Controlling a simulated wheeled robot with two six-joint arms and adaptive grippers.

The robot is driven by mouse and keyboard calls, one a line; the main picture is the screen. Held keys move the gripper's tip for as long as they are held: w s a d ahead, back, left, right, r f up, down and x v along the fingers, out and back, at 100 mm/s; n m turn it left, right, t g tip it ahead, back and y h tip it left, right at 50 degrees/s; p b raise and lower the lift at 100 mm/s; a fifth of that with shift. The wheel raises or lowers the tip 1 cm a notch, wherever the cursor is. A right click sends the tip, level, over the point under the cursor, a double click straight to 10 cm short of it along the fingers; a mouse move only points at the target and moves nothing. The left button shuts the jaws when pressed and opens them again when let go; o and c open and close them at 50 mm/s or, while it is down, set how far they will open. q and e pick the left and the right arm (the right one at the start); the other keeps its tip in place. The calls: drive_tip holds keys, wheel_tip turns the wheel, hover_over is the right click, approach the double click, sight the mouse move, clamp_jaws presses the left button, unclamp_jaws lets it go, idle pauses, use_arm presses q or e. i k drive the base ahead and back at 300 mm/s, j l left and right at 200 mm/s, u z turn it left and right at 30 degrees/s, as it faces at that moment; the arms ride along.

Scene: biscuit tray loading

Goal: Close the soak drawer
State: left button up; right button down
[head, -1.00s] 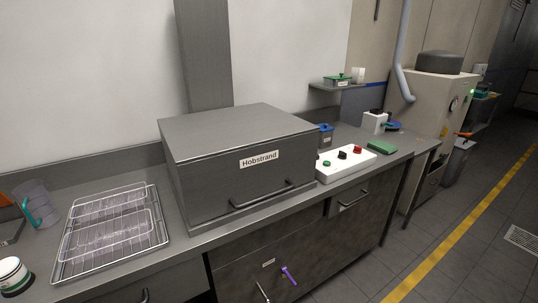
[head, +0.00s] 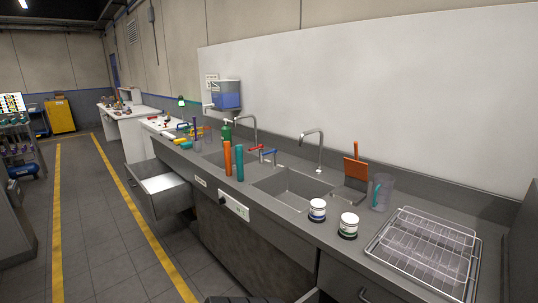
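A grey drawer (head: 139,194) stands pulled out from the front of the sink counter, left of the middle in the head view. It is open, and its inside looks white. I cannot read any name on it, so I cannot tell for sure that it is the soak drawer. A small pale label (head: 200,181) is on the counter front to the right of it.
The counter holds a sink basin (head: 291,186), an orange bottle (head: 227,158), a teal bottle (head: 239,165), two white tubs (head: 317,209) (head: 348,225), a clear jug (head: 382,193) and a wire rack (head: 425,250). Open floor (head: 100,220) with yellow lines lies left of the drawer.

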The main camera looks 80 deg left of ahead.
sight(163, 193)
drive_tip(key=k+j+u, duration=0.15)
drive_tip(key=k, duration=0.35)
drive_tip(key=k+j+u, duration=0.1)
drive_tip(key=k+j, duration=0.3)
drive_tip(key=k+j+u, duration=0.15)
drive_tip(key=k+j, duration=0.2)
drive_tip(key=k, duration=0.15)
drive_tip(key=j+u, duration=0.15)
drive_tip(key=j, duration=0.6)
drive_tip(key=i+j+u, duration=0.15)
drive_tip(key=j, duration=0.65)
drive_tip(key=j+u, duration=0.15)
drive_tip(key=j, duration=0.6)
drive_tip(key=i+j+u, duration=0.1)
drive_tip(key=i+j, duration=0.35)
drive_tip(key=i, duration=0.15)
drive_tip(key=i+j+u, duration=0.1)
drive_tip(key=i+j, duration=0.3)
drive_tip(key=i, duration=0.15)
drive_tip(key=u, duration=0.5)
drive_tip(key=j+u, duration=0.15)
drive_tip(key=u, duration=0.85)
drive_tip(key=j+u, duration=0.1)
drive_tip(key=u, duration=0.9)
drive_tip(key=i, duration=0.05)
